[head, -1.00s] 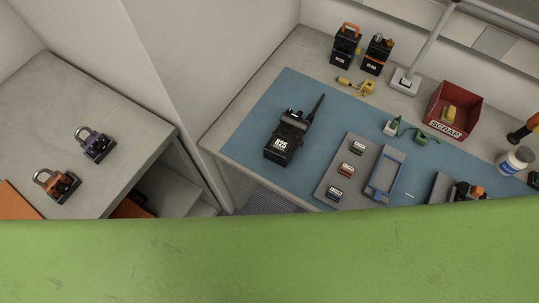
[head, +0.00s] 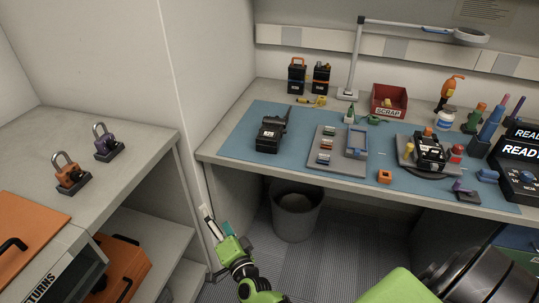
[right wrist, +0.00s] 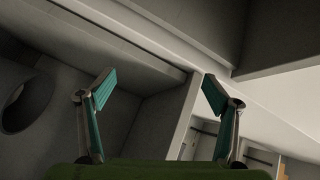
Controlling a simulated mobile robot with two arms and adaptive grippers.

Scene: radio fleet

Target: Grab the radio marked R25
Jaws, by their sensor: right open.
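A black handheld radio (head: 270,133) with a stub antenna lies on the blue mat (head: 236,149), at the mat's left end. Its white label looked like R25 in the earlier head view; it is too small to read surely now. My right gripper (head: 214,226) is low in front of the bench, below the bench top and left of the bin, clear of the radio. In the right wrist view its two teal fingers (right wrist: 157,92) are spread with nothing between them. My left gripper is not in view.
Two black packs (head: 297,77) stand at the bench's back. A grey tray (head: 315,158) lies right of the radio; another radio (head: 430,152) sits farther right. A grey bin (head: 296,212) is under the bench. A side table (head: 129,130) with two padlocks stands left.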

